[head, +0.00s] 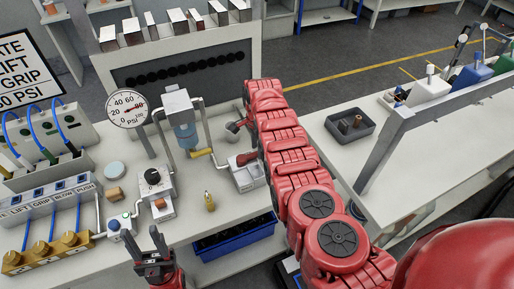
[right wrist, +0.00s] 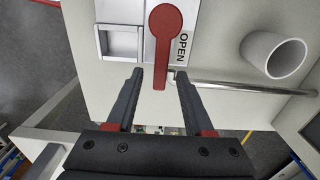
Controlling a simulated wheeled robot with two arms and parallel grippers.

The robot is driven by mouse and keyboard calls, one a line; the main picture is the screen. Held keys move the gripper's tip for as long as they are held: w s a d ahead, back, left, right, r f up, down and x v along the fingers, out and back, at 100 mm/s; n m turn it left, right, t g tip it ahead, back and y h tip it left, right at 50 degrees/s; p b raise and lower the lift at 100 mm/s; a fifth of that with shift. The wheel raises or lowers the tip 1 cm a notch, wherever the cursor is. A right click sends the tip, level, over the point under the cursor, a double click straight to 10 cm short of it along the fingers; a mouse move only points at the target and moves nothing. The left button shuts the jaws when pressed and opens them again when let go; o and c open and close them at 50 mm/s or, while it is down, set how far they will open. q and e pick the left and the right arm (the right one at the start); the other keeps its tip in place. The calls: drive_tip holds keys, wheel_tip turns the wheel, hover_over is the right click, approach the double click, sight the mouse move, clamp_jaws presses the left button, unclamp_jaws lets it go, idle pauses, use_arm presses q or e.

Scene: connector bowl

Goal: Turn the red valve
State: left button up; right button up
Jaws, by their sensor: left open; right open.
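The red valve handle (right wrist: 164,48) has a round hub at the top and a straight lever hanging down, beside the word OPEN, in the right wrist view. In the head view a red lever (head: 247,158) shows on a pale box, close beside my right arm. My right gripper (right wrist: 157,76) is open, with one finger on each side of the lever's lower part and gaps at both sides. My left gripper (head: 158,247) is open and empty at the bench's front edge.
A round pressure gauge (head: 127,108), a black knob unit (head: 154,180) and a small brass piece (head: 209,201) stand on the bench to the left. A blue bin (head: 235,240) hangs at the front.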

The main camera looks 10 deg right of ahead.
drive_tip(key=shift+f, duration=0.65)
clamp_jaws()
idle(1.0)
